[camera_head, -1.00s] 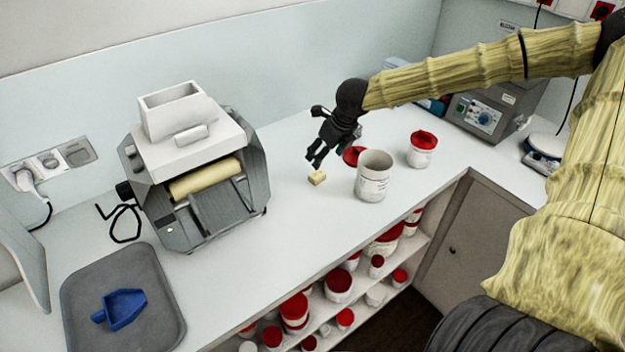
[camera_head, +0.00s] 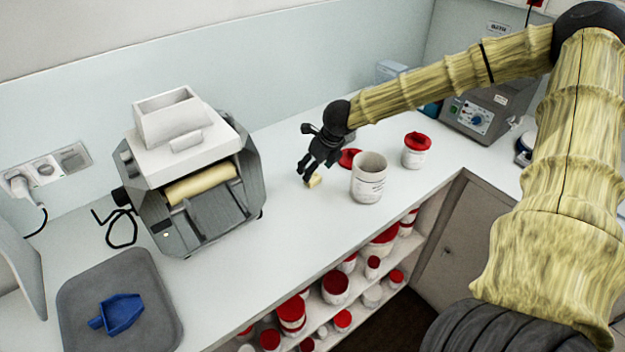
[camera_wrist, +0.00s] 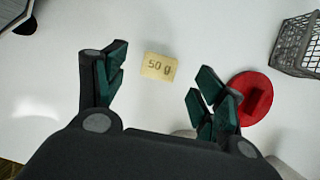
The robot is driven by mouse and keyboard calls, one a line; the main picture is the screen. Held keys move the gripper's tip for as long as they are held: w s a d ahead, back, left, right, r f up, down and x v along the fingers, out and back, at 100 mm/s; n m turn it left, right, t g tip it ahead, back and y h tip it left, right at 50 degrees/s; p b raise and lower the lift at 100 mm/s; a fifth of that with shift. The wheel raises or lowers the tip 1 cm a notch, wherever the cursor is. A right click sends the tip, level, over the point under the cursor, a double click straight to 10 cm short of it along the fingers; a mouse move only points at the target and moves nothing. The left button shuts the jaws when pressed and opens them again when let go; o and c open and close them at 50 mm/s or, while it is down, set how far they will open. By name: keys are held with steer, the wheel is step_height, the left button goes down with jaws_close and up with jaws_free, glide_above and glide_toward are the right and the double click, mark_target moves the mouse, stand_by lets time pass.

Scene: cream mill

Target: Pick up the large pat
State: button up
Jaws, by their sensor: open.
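The pat (camera_head: 314,181) is a small pale yellow block on the white counter, left of an open white tub. In the wrist view the pat (camera_wrist: 159,67) shows its top, marked "50 g", and lies flat, a little beyond the gap between the fingertips. My gripper (camera_head: 308,174) is open and empty, with its fingers pointing down just above and beside the pat. In the wrist view my gripper (camera_wrist: 160,82) has its two dark green fingers spread wide, one to the left and one to the right of the pat. No other pat is in view.
The open white tub (camera_head: 368,180) stands close right of the pat. A red lid (camera_wrist: 250,98) lies beside the right finger, and a wire basket (camera_wrist: 299,45) is farther right. A mill (camera_head: 190,165) stands left; a grey tray (camera_head: 150,335) holds a blue scoop (camera_head: 118,314). Counter between is clear.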

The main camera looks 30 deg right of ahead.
mark_target(312, 179)
steer(key=shift+f, duration=0.1)
steer(key=shift+p+x, duration=0.9)
steer(key=shift+x, duration=1.55)
steer(key=shift+w+d, duration=0.1)
steer(key=shift+c, duration=0.4)
steer(key=c, duration=1)
